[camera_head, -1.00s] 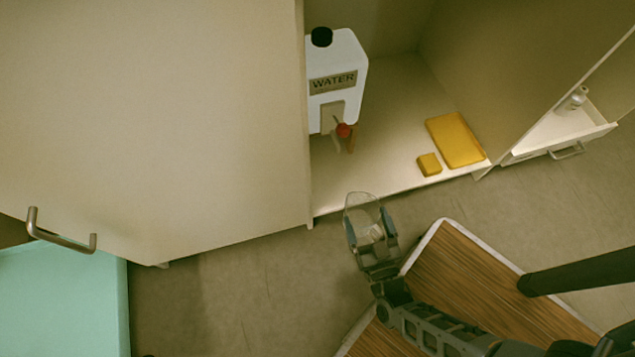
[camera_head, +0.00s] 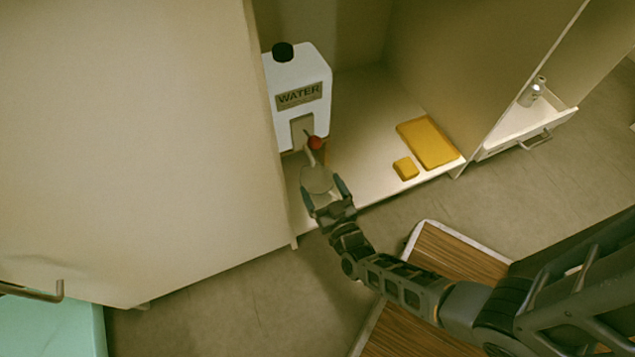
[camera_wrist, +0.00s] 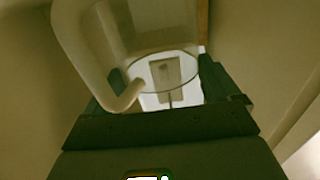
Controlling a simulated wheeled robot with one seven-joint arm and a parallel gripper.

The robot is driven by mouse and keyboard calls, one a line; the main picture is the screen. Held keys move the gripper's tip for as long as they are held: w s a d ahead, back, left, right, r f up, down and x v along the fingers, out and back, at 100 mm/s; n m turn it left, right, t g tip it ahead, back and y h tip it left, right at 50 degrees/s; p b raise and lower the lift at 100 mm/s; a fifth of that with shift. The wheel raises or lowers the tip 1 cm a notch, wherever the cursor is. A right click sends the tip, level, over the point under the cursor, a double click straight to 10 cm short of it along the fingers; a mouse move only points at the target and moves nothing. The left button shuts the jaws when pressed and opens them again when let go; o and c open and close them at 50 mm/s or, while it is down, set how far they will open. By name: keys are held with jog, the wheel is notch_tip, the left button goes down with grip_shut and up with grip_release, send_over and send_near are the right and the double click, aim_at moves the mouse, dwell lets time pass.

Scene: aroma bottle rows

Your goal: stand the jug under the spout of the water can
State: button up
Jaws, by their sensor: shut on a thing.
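The white water can (camera_head: 299,88) stands in the open cabinet, with a black cap and a "WATER" label. Its spout (camera_head: 310,157) has a red tap (camera_head: 315,143) and points down toward the cabinet's front. The clear jug (camera_head: 316,180) is held by my gripper (camera_head: 327,196) at the front edge of the shelf, just below and in front of the spout. In the wrist view the jug (camera_wrist: 128,40) shows close up with its handle at left, and the can's front (camera_wrist: 165,75) shows through it. I cannot tell whether the jug touches the shelf.
A yellow board (camera_head: 428,142) and a small yellow block (camera_head: 405,168) lie on the shelf to the right. The cabinet's left door or panel (camera_head: 140,130) stands close to the jug's left. An open drawer (camera_head: 530,125) holding a small bottle (camera_head: 531,92) is further right.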

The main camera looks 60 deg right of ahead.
aim_at(311, 171)
jog(key=w+d+b, duration=0.1)
jog(key=w+f, duration=0.1)
jog(key=shift+w+d+f+b, duration=0.15)
jog(key=shift+w+d+b, duration=0.25)
jog(key=shift+f, duration=0.1)
jog(key=shift+f, duration=0.1)
jog(key=o, duration=1.1)
